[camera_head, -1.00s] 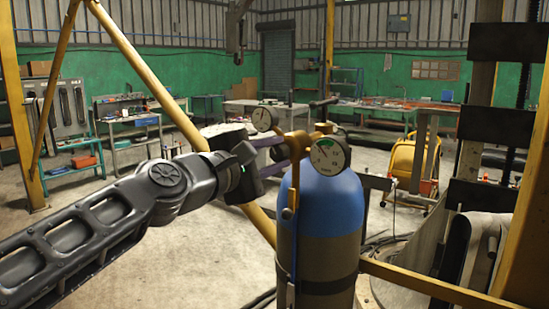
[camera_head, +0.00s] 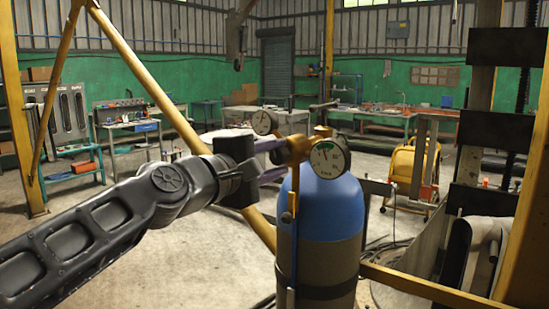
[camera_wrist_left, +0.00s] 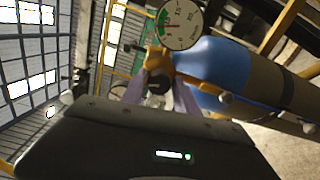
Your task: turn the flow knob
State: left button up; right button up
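A blue-topped gas cylinder (camera_head: 327,205) stands upright with a brass regulator (camera_head: 297,150) and two round gauges on top. In the left wrist view a dark round flow knob (camera_wrist_left: 158,84) faces me at the regulator, below the large gauge (camera_wrist_left: 181,24). My left gripper (camera_head: 280,159) reaches in from the left. Its two purple fingers are apart, one on each side of the knob, with their tips close to the regulator. I see no clear grip on the knob. In the head view the knob is hard to make out. My right gripper is not in view.
A yellow slanted bar (camera_head: 150,75) passes behind my left arm. A low yellow rail (camera_head: 430,287) runs right of the cylinder. A dark press-like machine (camera_head: 497,135) stands at the right. Workbenches line the far wall, with open floor between.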

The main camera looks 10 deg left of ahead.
pick_arm(q)
jog(key=shift+o, duration=1.4)
jog(key=b+v, duration=0.1)
jog(key=v, duration=0.6)
jog(key=shift+s+a+b, duration=0.2)
jog(key=shift+s+b, duration=0.15)
jog(key=shift+b, duration=0.05)
